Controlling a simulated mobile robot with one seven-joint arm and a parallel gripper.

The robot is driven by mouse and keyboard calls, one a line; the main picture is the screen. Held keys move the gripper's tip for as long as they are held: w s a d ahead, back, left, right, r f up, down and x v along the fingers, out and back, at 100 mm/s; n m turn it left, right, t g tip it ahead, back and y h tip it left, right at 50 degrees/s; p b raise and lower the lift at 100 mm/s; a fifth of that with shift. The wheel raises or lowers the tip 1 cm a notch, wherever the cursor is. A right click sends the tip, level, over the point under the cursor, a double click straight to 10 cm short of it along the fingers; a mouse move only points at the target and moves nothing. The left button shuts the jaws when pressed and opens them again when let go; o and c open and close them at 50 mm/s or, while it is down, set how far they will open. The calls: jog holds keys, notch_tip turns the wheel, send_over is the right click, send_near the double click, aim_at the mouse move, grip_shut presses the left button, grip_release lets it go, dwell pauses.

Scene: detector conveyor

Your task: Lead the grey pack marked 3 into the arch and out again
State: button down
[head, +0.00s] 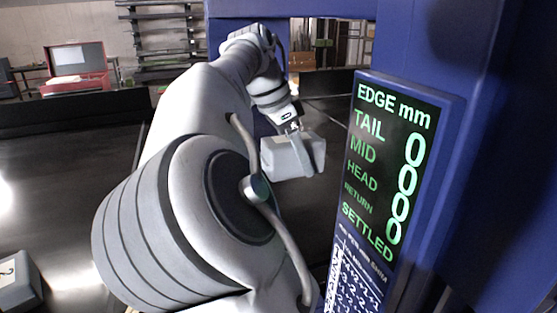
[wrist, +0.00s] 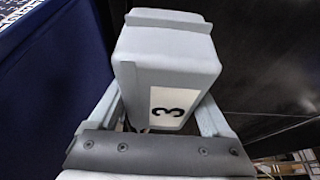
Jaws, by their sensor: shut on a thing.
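The grey pack marked 3 (wrist: 168,60) fills the middle of the wrist view, its white label with a black 3 facing the camera. My gripper (wrist: 162,90) is shut on it, one finger on each side. In the head view the pack (head: 278,158) hangs from my gripper (head: 299,150) at the end of my outstretched arm, over the dark belt. The blue arch (head: 415,40) has a post at right and a beam across the top. The pack appears between its sides; how deep it is cannot be told. Its underside is hidden.
A display panel (head: 388,165) on the arch's right post reads zeros and "SETTLED". Another grey pack (head: 20,285) with a label lies at lower left. A red case (head: 77,72) and shelving (head: 160,40) stand behind. The dark belt (head: 60,180) at left is largely clear.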

jog(key=w+d+p, duration=0.1)
jog(key=w+d, duration=0.2)
jog(key=d, duration=0.5)
jog(key=w+d+p, duration=0.1)
jog(key=w+d, duration=0.3)
jog(key=d, duration=0.5)
jog(key=s+a, duration=0.5)
jog(key=a, duration=0.7)
jog(key=s+a, duration=0.5)
jog(key=a, duration=0.7)
jog(key=s+a, duration=0.5)
jog(key=a, duration=0.8)
jog(key=shift+s, duration=0.2)
